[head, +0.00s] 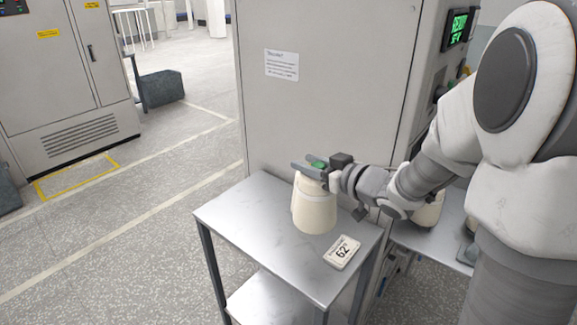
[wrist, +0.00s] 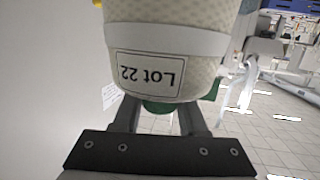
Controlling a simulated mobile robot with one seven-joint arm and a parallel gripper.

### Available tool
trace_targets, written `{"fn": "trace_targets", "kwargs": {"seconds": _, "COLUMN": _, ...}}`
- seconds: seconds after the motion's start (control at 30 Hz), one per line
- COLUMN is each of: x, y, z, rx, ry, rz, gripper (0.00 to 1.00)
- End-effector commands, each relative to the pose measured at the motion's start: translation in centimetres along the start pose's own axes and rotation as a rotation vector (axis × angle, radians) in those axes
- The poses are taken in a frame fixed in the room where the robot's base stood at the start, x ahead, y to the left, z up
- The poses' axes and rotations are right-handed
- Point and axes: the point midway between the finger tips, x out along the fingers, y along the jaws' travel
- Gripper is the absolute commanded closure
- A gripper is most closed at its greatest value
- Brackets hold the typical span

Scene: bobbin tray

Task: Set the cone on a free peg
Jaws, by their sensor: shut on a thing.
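A cream yarn cone (head: 314,210) with a green tip is at the small metal table (head: 240,213) in the head view. My gripper (head: 316,170) is shut on its narrow top end. I cannot tell whether its base touches the tabletop or hangs just above it. In the wrist view the cone (wrist: 200,45) fills the upper middle, with an upside-down "Lot 22" label and its green tip between the fingers (wrist: 158,118). No peg can be made out in either view.
Another cream cone (head: 428,213) shows partly behind my arm, by a second metal surface (head: 432,240). A tall grey cabinet (head: 325,110) stands right behind the table. Open floor (head: 130,240) lies left.

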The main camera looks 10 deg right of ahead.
Motion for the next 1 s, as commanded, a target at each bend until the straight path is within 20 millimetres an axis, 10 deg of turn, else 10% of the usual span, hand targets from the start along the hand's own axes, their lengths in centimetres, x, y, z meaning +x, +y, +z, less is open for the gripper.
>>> {"fn": "trace_targets", "kwargs": {"seconds": 0.6, "x": -1.4, "y": 0.7, "z": -0.9, "rx": -0.001, "ry": 0.001, "rz": 0.0, "gripper": 1.0}}
{"fn": "trace_targets", "kwargs": {"seconds": 1.0, "x": -2.2, "y": 0.7, "z": -5.4, "rx": -0.002, "ry": 0.001, "rz": 0.0, "gripper": 1.0}}
